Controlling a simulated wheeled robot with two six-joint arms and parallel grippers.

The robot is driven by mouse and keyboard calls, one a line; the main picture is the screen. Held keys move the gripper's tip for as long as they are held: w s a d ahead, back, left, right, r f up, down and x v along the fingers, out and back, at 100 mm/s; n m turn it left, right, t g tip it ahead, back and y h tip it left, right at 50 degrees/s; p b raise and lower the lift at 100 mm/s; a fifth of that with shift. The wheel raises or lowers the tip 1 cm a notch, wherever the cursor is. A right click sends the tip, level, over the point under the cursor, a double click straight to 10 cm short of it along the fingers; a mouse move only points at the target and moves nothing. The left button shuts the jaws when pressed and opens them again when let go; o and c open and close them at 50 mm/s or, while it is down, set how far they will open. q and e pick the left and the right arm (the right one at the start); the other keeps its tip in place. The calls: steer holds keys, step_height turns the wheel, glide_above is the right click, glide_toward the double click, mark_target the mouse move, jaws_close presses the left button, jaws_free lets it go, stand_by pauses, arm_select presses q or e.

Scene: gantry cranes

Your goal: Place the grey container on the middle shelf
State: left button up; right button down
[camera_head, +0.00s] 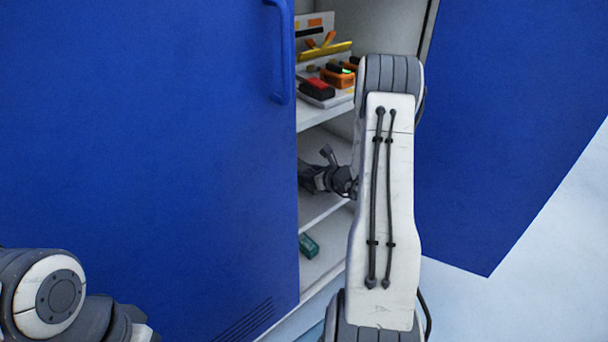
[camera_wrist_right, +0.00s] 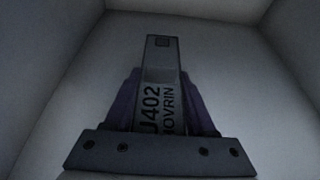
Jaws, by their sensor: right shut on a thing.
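The grey container (camera_wrist_right: 162,62) is a narrow upright block with dark lettering, seen in the right wrist view between the two fingers. My right gripper (camera_head: 318,177) is shut on it. In the head view this gripper reaches into the cabinet, in the space above the middle shelf (camera_head: 318,208). The door edge and my arm hide part of it, and the container is not clearly seen there. I cannot tell whether the container touches the shelf.
The blue cabinet has a left door (camera_head: 150,150) covering much of the opening and a right door (camera_head: 500,120) swung out. The upper shelf (camera_head: 320,117) holds red, yellow and dark items. A green item (camera_head: 308,246) lies on the lower shelf. Pale walls surround the container.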

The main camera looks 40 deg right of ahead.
steer(key=c, duration=0.6)
jaws_free()
steer(key=shift+f, duration=0.15)
steer(key=shift+c, duration=0.2)
steer(key=o, duration=0.4)
steer(key=shift+s+r, duration=0.15)
steer(key=shift+r, duration=0.25)
steer(key=p+v, duration=0.4)
steer(key=v, duration=0.6)
steer(key=shift+s+d+r+p, duration=0.1)
steer(key=shift+s+p, duration=0.2)
steer(key=shift+s, duration=0.05)
steer(key=shift+s+r, duration=0.1)
steer(key=shift+s, duration=0.35)
